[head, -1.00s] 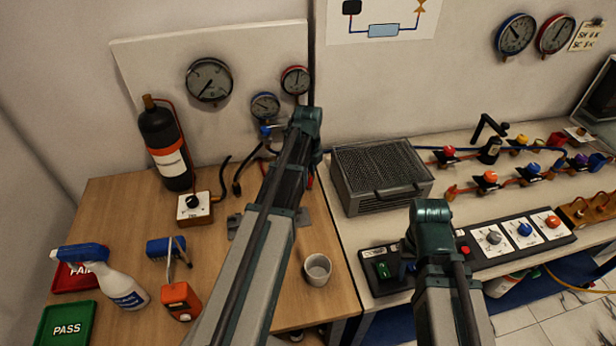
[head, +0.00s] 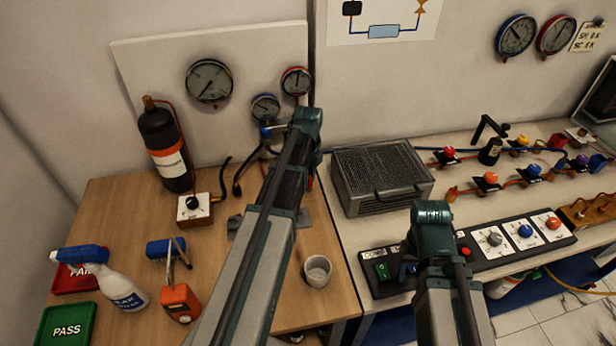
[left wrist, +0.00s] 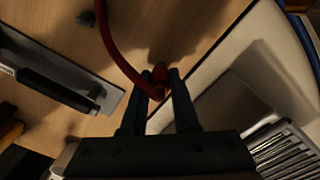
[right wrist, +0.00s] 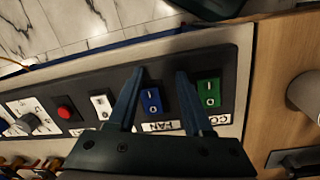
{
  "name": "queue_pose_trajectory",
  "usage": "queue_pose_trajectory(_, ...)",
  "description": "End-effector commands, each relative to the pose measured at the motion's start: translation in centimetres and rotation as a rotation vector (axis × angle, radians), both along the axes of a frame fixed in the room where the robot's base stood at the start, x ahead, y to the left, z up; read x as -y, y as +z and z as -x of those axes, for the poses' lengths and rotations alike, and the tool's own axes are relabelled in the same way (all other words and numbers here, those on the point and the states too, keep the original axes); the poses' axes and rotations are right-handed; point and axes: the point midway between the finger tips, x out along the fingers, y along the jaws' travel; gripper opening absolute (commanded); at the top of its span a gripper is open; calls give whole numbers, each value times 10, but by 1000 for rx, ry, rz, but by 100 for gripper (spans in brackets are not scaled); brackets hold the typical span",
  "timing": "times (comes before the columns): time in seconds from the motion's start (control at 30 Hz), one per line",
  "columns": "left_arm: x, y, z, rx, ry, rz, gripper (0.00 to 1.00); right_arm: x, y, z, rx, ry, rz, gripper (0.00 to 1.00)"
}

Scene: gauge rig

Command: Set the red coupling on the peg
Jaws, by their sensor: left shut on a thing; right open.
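The red coupling (left wrist: 160,72) is at the end of a red hose (left wrist: 112,48) in the left wrist view. My left gripper (left wrist: 160,80) is shut on it, above the wooden bench. In the head view my left arm covers the gripper and coupling. A grey plate (left wrist: 110,98) with a dark rod-like part (left wrist: 55,90) lies left of the gripper; I cannot tell whether this part is the peg. The plate shows partly behind my arm in the head view (head: 305,217). My right gripper (right wrist: 161,74) is open and empty over the blue FAN switch (right wrist: 151,99).
A white mug (head: 317,270) stands right of my left arm. A grey grille box (head: 383,178) and the switch panel (head: 480,250) are on the white bench.

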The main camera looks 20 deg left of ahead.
Motion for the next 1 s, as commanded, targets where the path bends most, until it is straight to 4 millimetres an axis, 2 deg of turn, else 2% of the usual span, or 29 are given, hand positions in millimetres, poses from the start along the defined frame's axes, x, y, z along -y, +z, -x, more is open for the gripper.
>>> queue_pose_trajectory(0.23,-1,8,1,-3,1,-3,0,1,8,3,-7,0,4,50)
queue_pose_trajectory(1.0,1,10,-3,0,18,1,0,-1,10,0,-5,0,-1,50)
